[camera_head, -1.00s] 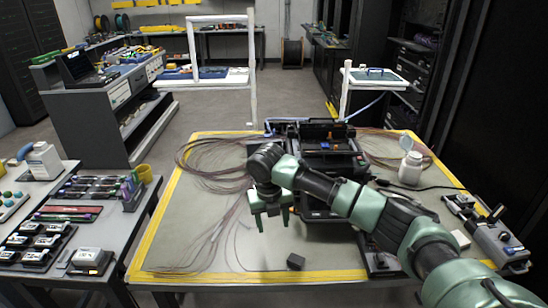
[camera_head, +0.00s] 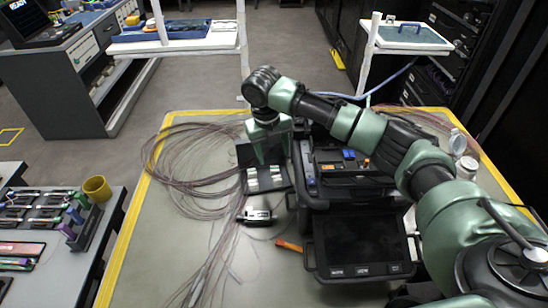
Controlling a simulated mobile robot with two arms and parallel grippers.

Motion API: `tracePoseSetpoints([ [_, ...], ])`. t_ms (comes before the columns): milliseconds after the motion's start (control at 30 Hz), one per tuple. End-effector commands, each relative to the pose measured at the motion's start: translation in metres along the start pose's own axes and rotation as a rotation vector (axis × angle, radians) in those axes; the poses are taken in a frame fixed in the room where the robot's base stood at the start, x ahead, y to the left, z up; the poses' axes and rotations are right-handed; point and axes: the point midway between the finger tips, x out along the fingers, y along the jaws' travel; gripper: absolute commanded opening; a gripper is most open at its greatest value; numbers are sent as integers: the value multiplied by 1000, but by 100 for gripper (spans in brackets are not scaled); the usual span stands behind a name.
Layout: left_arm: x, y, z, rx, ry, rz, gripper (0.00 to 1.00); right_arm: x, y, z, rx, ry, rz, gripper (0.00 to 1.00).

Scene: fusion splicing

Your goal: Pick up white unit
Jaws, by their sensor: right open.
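A small white and black unit (camera_head: 258,216) lies on the worktable in front of a dark tray (camera_head: 281,186) holding several white pieces (camera_head: 265,178). I cannot tell for certain which of these the task calls the white unit. My right gripper (camera_head: 270,157) is open, with green fingers pointing down at the back of the dark tray. It looks empty and sits behind the small white and black unit, apart from it. Whether the fingertips touch the tray is unclear. My left gripper is out of view.
The black splicer (camera_head: 360,245) with its screen stands right of the tray, under my right arm. An orange tool (camera_head: 289,246) lies in front. Loose fibres (camera_head: 185,165) spread over the left of the table. A yellow cup (camera_head: 97,188) stands on the side table.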

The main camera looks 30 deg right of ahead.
Motion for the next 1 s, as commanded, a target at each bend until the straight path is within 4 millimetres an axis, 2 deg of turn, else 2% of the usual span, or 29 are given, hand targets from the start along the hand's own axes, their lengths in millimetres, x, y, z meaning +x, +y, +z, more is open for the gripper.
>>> tracePoseSetpoints([
  [100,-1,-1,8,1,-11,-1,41,10,0,0,0,3,-1,56],
  [600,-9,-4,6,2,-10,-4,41,73,1,2,0,2,-1,56],
  [867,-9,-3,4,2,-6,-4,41,78,1,2,0,0,-1,56],
  [900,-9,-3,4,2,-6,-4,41,78,1,2,0,0,-1,53],
  [1000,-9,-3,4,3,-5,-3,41,78,1,2,0,0,-1,25],
])
